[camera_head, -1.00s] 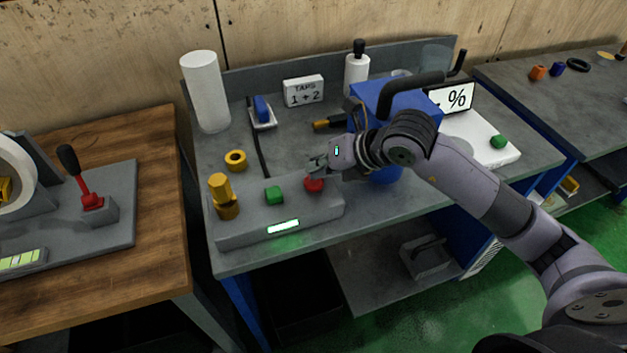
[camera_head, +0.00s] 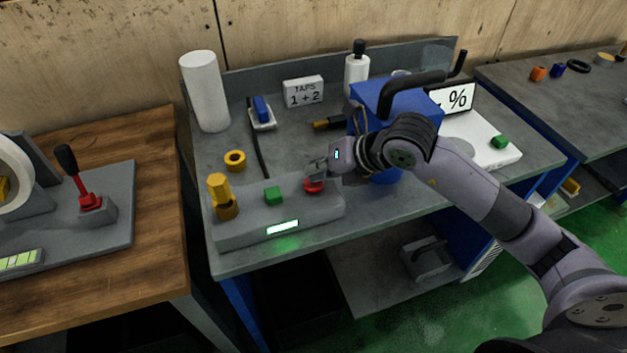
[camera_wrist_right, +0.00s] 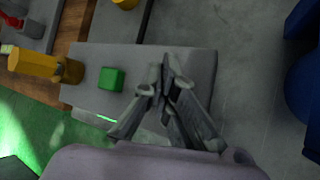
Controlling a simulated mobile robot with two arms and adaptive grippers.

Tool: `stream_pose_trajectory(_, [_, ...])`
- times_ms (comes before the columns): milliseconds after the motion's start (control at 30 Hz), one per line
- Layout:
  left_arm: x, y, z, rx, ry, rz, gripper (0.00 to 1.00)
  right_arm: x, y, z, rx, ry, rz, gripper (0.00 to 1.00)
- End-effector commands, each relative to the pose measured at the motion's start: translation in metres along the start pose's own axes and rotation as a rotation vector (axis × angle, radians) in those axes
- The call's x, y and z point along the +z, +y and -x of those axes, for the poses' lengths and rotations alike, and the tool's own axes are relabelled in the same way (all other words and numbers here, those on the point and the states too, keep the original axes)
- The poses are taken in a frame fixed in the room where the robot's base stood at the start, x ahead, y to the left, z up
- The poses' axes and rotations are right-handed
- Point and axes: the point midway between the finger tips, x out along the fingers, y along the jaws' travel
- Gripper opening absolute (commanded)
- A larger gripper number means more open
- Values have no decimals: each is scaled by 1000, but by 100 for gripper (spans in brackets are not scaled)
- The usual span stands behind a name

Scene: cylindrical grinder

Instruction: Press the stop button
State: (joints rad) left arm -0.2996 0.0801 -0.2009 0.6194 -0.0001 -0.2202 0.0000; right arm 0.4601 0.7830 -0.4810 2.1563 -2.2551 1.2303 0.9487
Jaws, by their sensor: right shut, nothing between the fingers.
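The grey control box (camera_head: 240,231) sits at the front left of the grey bench. On its top are a red button (camera_head: 313,188), a green button (camera_head: 273,195) and a yellow knob (camera_head: 219,189). My right gripper (camera_head: 312,176) is shut and empty, its fingertips right over the red button, partly covering it. I cannot tell whether they touch it. In the right wrist view the closed fingers (camera_wrist_right: 163,84) point at the box top, to the right of the green button (camera_wrist_right: 111,79). The red button is hidden there. My left gripper is not in view.
A blue block-shaped device with a black handle (camera_head: 412,88) stands close behind my right wrist. A yellow ring (camera_head: 235,160) lies behind the box. A wooden table with a red lever (camera_head: 88,202) stands at the left.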

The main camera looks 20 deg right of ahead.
Motion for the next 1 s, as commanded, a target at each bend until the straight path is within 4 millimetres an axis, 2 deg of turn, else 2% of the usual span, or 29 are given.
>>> stream_pose_trajectory(533, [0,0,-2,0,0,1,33,-2,-2,-2,-1,4,-1,0])
stream_pose_trajectory(1000, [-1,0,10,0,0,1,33,8,9,12,0,2,0,0])
